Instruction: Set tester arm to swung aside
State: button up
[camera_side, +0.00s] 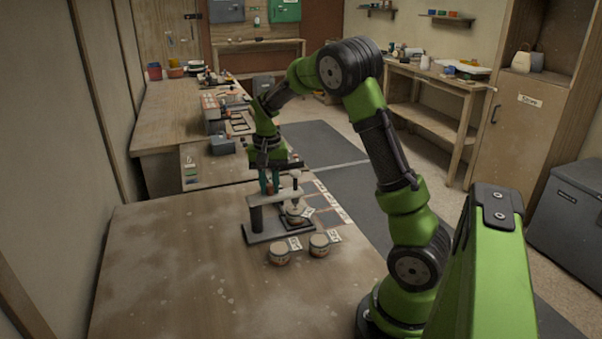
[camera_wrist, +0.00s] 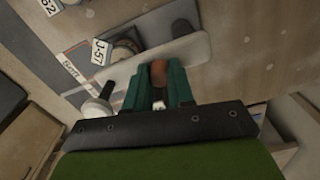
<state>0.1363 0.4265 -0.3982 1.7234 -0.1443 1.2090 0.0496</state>
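My gripper (camera_side: 268,188) points down over the arm's post end. In the wrist view, its teal fingers (camera_wrist: 158,80) appear closed on both sides of a red-brown knob (camera_wrist: 158,68). Finger contact is partly hidden.
Two round pots (camera_side: 279,256) (camera_side: 319,245) with number cards stand in front of the tester. A marked grey strip (camera_side: 328,203) lies beside it. The table's left and front (camera_side: 170,270) are clear. A cluttered bench (camera_side: 172,112) stands behind.

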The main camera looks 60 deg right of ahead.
grip_shut()
jog(key=shift+d+n, duration=0.1)
jog(key=shift+n, duration=0.2)
jog(key=n, duration=0.1)
jog(key=w+n, duration=0.1)
jog(key=n, duration=0.1)
jog(key=shift+w+d+n, duration=0.1)
jog(key=shift+d+n, duration=0.2)
jog(key=shift+d, duration=0.05)
jog(key=shift+w+a+r+n, duration=0.15)
jog(key=shift+w+n, duration=0.6)
jog(key=shift+n, duration=1.5)
jog(key=shift+w+a+f+n, duration=0.15)
jog(key=shift+w+n, duration=0.55)
jog(key=shift+n, duration=1.6)
jog(key=shift+w+a+r+n, duration=0.15)
jog(key=shift+w+n, duration=0.6)
jog(key=shift+n, duration=1.5)
jog(key=shift+w+a, duration=0.1)
jog(key=o, duration=0.8)
grip_release()
jog(key=shift+o, duration=0.2)
